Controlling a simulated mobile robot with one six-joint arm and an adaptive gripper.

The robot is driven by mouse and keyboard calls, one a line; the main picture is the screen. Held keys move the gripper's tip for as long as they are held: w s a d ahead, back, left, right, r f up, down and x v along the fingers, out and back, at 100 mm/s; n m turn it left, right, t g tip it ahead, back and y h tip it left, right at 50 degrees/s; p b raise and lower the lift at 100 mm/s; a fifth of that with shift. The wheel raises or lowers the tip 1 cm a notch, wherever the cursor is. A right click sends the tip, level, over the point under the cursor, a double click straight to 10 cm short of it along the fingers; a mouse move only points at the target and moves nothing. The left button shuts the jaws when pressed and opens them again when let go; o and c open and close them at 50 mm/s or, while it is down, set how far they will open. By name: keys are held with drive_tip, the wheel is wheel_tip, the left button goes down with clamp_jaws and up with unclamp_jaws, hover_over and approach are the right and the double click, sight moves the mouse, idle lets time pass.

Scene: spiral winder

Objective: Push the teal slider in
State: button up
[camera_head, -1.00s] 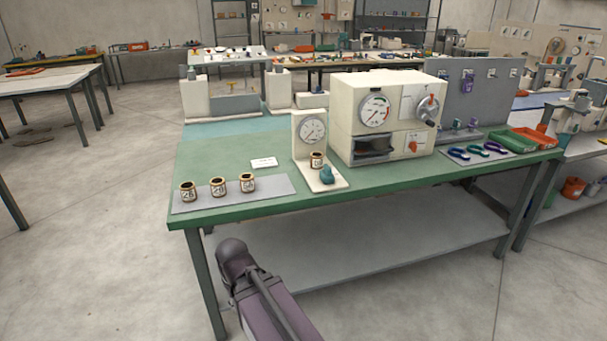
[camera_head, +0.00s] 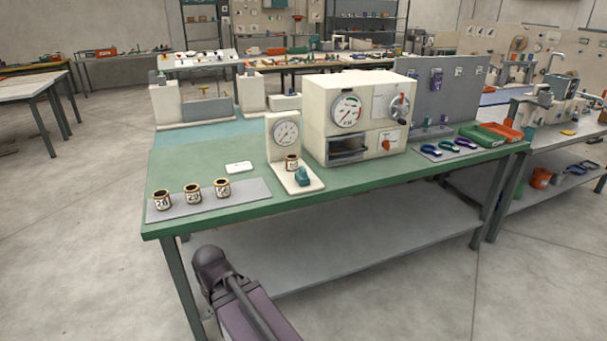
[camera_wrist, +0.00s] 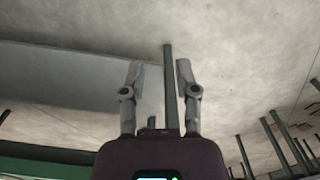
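A small teal piece (camera_head: 303,177) sits on the base of a cream gauge stand (camera_head: 284,133) on the green bench. It is the only small teal part I can make out, and I cannot tell for sure that it is the slider. A labelled jar (camera_head: 292,163) stands just behind it on the same base. My gripper (camera_wrist: 160,64) shows in the wrist view with two fingers apart and nothing between them. It points at the floor and the bench's lower shelf, away from the teal piece. The head view shows part of my arm in front of the bench, but not the fingers.
A cream machine (camera_head: 356,118) with a dial and crank stands right of the gauge stand. Several labelled jars stand on a grey mat (camera_head: 240,190) at the left. Coiled tools and green and orange trays (camera_head: 482,137) lie at the right. Floor in front is clear.

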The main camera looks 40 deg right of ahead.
drive_tip(key=c, duration=0.4)
drive_tip(key=shift+w, duration=0.15)
clamp_jaws()
drive_tip(key=w+d+r+m+t+y+b, duration=0.2)
drive_tip(key=w+d+m+t, duration=0.25)
drive_tip(key=w+d, duration=0.35)
drive_tip(key=w+d+r+m+t+y+b, duration=0.35)
drive_tip(key=w+d+t, duration=0.3)
drive_tip(key=d, duration=0.25)
drive_tip(key=d+r+m+t+h, duration=0.1)
drive_tip(key=d+m+t+h, duration=0.1)
drive_tip(key=d, duration=0.7)
drive_tip(key=s+d+r+m+t+h+b, duration=0.1)
drive_tip(key=d+m+h, duration=0.3)
drive_tip(key=d, duration=0.5)
drive_tip(key=s+d+r+m+t+h+b, duration=0.1)
drive_tip(key=d+r+m+t+h, duration=0.2)
drive_tip(key=d+m, duration=0.4)
drive_tip(key=d+h, duration=0.1)
drive_tip(key=d, duration=0.1)
drive_tip(key=shift+s+d+r, duration=0.2)
drive_tip(key=shift+d, duration=0.15)
